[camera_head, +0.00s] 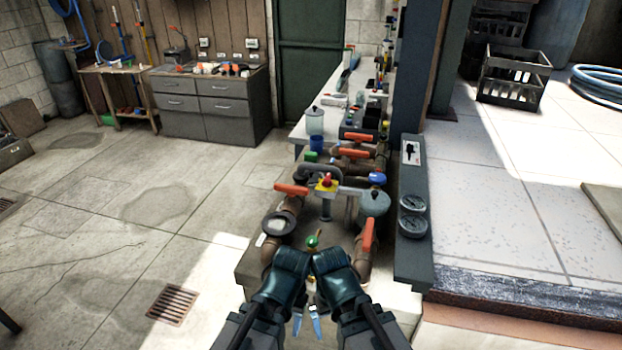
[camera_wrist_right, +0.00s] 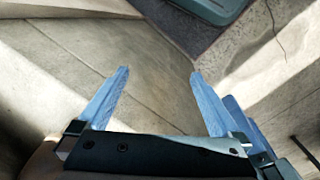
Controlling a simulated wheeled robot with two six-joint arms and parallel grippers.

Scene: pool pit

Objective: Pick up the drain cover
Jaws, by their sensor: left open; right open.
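A rusty brown slotted drain cover (camera_head: 172,304) lies flat on the concrete floor at the lower left of the head view, partly in sunlight. My left gripper (camera_head: 306,322) is low in the middle of the head view, to the right of the drain cover and well apart from it. Its blue fingers are open, with nothing seen between them. My right gripper (camera_wrist_right: 158,74) is open and empty in the right wrist view, with only bare floor between its fingers. The drain cover is not recognisable in that view.
A bench with brown pipes and orange valve handles (camera_head: 292,190) stands ahead of my arms. A grey post with gauges (camera_head: 412,205) is to its right. A drawer cabinet (camera_head: 212,105) stands at the back. The floor around the drain cover is clear.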

